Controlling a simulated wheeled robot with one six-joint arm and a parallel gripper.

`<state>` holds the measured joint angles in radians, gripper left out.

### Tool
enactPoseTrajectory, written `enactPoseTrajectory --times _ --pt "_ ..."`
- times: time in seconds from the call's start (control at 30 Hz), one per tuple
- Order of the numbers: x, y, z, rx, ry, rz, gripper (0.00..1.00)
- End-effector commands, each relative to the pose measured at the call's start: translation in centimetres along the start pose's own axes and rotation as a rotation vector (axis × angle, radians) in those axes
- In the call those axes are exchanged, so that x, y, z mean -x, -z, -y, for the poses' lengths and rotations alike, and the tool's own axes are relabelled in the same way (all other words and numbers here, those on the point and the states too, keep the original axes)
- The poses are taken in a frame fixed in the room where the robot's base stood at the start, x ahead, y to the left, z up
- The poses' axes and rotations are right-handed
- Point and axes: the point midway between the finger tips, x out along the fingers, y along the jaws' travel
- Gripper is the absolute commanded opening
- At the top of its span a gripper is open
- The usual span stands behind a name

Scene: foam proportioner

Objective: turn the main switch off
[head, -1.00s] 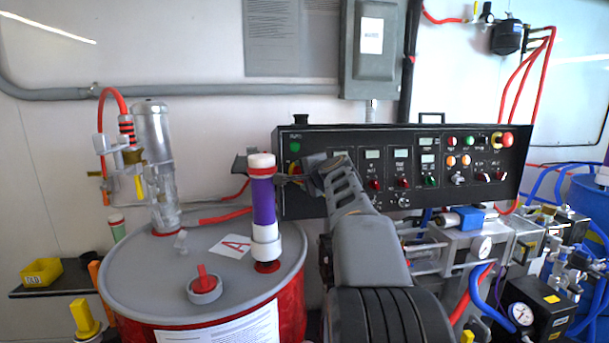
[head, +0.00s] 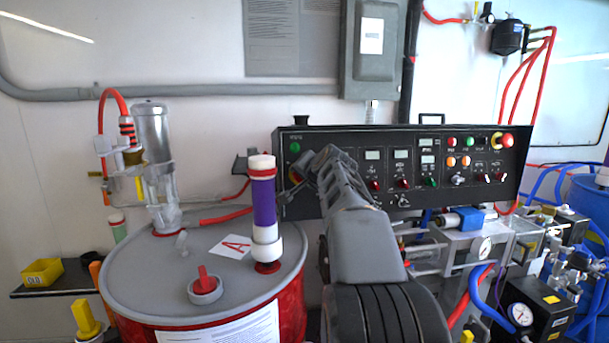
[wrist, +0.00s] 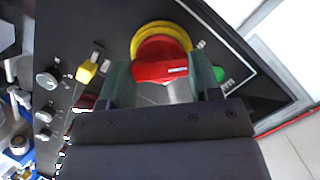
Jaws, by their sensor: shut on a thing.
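The main switch, a red handle on a yellow round base, shows in the wrist view (wrist: 160,68). It sits on the black control panel (head: 345,140), near its left end. My gripper (wrist: 160,80) has its two dark green fingers on either side of the red handle and is shut on it. In the head view only a little red and yellow of the switch shows beside my wrist, which hides most of it and the fingertips.
A green lamp (head: 295,147) sits above the switch on the panel. A purple and white tube (head: 264,205) stands on the red drum (head: 130,270), close to the left of my arm. A yellow knob (wrist: 87,72) lies near the fingers in the wrist view.

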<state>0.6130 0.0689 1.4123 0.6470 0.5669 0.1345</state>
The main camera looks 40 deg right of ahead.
Motion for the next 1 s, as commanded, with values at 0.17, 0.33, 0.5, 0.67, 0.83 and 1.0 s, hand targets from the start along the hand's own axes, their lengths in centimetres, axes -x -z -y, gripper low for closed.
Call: enactPoseTrajectory --times 0.17,0.33,0.5,0.67,0.83,1.0 --pt "0.00 -0.03 0.02 0.011 -0.002 0.001 0.34" --pt "0.00 -0.03 0.02 0.012 -0.002 0.001 0.34" --pt "0.00 -0.02 0.03 0.012 -0.002 0.001 0.62" --pt "0.01 -0.01 0.02 0.011 -0.002 0.000 0.77" --pt "0.01 0.01 0.01 0.010 -0.002 0.000 0.83" --pt "0.23 0.03 0.00 0.009 -0.002 -0.001 0.83"
